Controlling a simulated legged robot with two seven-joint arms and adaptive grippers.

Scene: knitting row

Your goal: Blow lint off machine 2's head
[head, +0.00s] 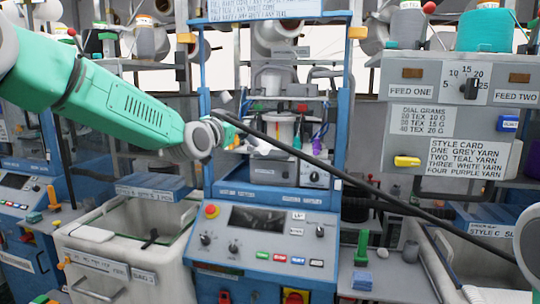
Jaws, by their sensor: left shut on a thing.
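My left gripper (236,126) reaches in from the left, in front of the knitting head (282,132) of the middle blue machine (340,110). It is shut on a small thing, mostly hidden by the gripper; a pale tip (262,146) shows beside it. A long thin black rod or hose (370,183) runs from near the gripper down to the right edge; I cannot tell whether it joins the held thing. The head stands inside the blue frame, with a white body and coloured parts. Lint is too small to make out. No machine number is readable.
A control panel (262,246) with knobs and buttons is below the head. Pale bins stand at left (130,215) and right (470,262). A grey feed panel (440,118) with a dial stands close at right.

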